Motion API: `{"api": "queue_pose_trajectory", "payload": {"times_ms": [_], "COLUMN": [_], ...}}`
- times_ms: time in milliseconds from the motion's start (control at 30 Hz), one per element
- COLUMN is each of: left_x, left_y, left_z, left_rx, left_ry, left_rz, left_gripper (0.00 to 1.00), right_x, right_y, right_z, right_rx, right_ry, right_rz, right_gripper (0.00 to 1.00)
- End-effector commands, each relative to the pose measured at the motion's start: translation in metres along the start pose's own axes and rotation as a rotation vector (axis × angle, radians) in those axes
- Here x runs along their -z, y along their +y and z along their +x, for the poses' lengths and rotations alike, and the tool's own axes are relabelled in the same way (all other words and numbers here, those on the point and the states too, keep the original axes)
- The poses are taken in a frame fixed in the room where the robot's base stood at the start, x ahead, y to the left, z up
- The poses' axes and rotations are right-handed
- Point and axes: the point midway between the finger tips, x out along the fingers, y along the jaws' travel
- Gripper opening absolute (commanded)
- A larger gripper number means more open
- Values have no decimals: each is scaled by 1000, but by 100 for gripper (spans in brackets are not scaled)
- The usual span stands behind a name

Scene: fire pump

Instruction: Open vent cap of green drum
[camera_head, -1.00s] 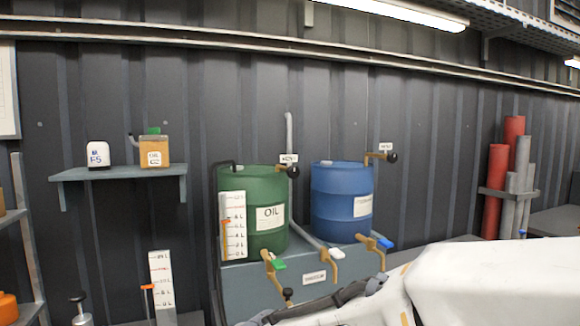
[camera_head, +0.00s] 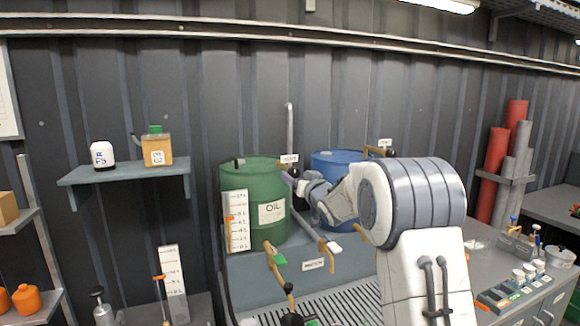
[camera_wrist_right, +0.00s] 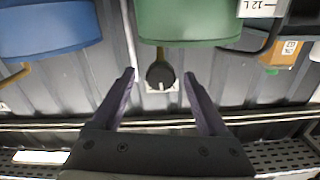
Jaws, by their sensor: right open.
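The green drum (camera_head: 266,190) with an OIL label stands on the left of a grey stand. It also shows in the right wrist view (camera_wrist_right: 190,22), upside down. Its vent cap is a dark round knob (camera_wrist_right: 160,74) on a short brass pipe. My right gripper (camera_wrist_right: 159,75) is open, and the cap appears between its fingertips, with a gap on both sides. I cannot tell whether the fingers reach to the cap's depth. In the head view my right gripper (camera_head: 294,177) covers the cap beside the drum's upper right edge.
The blue drum (camera_head: 338,165) stands to the right, partly hidden by my right arm. A pale pipe (camera_head: 290,130) rises behind the drums. A level gauge board (camera_head: 237,222) is at the green drum's front left. A tap with a green handle (camera_head: 279,259) sits below.

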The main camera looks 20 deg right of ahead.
Motion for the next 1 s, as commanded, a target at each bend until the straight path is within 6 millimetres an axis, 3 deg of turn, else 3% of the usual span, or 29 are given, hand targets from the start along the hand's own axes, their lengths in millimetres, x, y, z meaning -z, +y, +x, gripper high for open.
{"api": "queue_pose_trajectory", "payload": {"times_ms": [33,300,733,933,1000], "left_x": [1,2,2,2,2], "left_y": [1,2,2,2,2], "left_z": [-11,-29,-31,-31,-31], "left_rx": [0,0,0,0,0], "left_ry": [0,0,0,0,0], "left_rz": [0,5,5,5,5], "left_gripper": [50,50,50,50,50], "right_x": [3,2,0,0,0], "right_y": [-1,-1,-1,-1,-1], "right_z": [11,48,56,56,56], "right_rx": [1,0,0,0,0], "right_ry": [-3,-2,-1,-1,-1], "right_rz": [0,0,0,0,-1], "right_gripper": [77,77,77,0,0]}}
